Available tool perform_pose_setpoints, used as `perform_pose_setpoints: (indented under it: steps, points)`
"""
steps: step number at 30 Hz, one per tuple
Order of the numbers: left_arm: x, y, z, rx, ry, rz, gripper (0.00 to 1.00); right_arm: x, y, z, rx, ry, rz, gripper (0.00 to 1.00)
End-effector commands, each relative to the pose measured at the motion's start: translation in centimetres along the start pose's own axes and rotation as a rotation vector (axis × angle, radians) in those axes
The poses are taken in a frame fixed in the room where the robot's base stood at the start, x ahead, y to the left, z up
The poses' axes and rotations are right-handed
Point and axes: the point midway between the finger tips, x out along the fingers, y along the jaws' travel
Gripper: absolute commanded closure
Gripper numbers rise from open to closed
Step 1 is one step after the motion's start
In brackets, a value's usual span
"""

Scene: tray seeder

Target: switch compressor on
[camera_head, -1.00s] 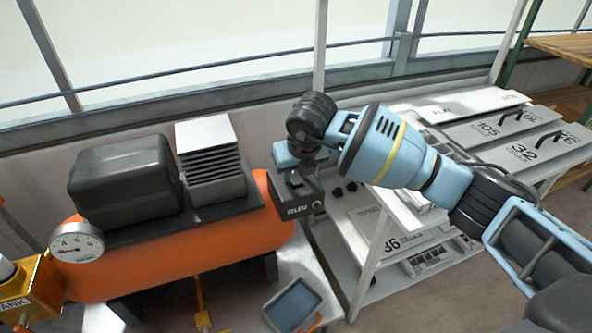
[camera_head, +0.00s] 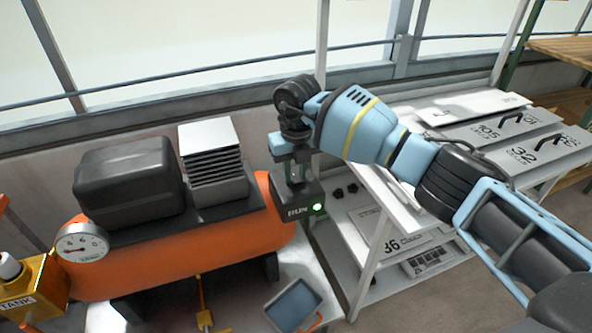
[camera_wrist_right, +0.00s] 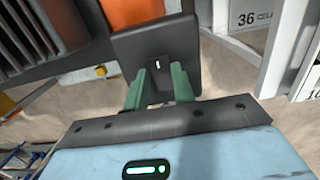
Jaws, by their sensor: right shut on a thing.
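The compressor has an orange tank (camera_head: 215,252), a black motor cover (camera_head: 130,180) and a grey finned block (camera_head: 212,160). Its dark switch box (camera_head: 294,213), marked RUN, sits at the right end, with a small green lamp (camera_head: 317,207) lit on its front. My right gripper (camera_head: 294,178) points down onto the top of the box. In the right wrist view its green fingers (camera_wrist_right: 162,82) are shut on the compressor switch, a small part with a white mark (camera_wrist_right: 157,65) on the box's top face. The fingers partly hide the switch. My left gripper is not in view.
A round gauge (camera_head: 82,247) is at the tank's left end, near a yellow box (camera_head: 35,290) marked TANK. A blue-grey tray (camera_head: 293,305) lies in front. A white rack with numbered plates (camera_head: 520,150) stands close on the right, under my right arm.

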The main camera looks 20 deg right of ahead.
Motion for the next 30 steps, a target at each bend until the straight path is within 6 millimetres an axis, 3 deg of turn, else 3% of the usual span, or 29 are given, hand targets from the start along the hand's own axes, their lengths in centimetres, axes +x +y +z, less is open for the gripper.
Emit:
perform_pose_setpoints:
  steps: [7, 20, 21, 25, 30]
  points:
    - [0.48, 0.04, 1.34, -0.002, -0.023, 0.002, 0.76, 0.40, -0.03, 0.27, 0.002, 0.094, -0.001, 0.97]
    - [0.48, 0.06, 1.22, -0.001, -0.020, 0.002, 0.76, 0.22, -0.01, 0.25, -0.001, 0.112, 0.000, 0.97]
    - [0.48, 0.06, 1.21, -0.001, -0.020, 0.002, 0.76, 0.22, -0.02, 0.25, -0.001, 0.112, 0.000, 0.69]
    - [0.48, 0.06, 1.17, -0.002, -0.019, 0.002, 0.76, 0.19, -0.02, 0.27, 0.000, 0.111, 0.000, 0.53]
    - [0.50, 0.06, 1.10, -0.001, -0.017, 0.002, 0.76, 0.13, -0.02, 0.31, 0.000, 0.109, 0.001, 0.53]
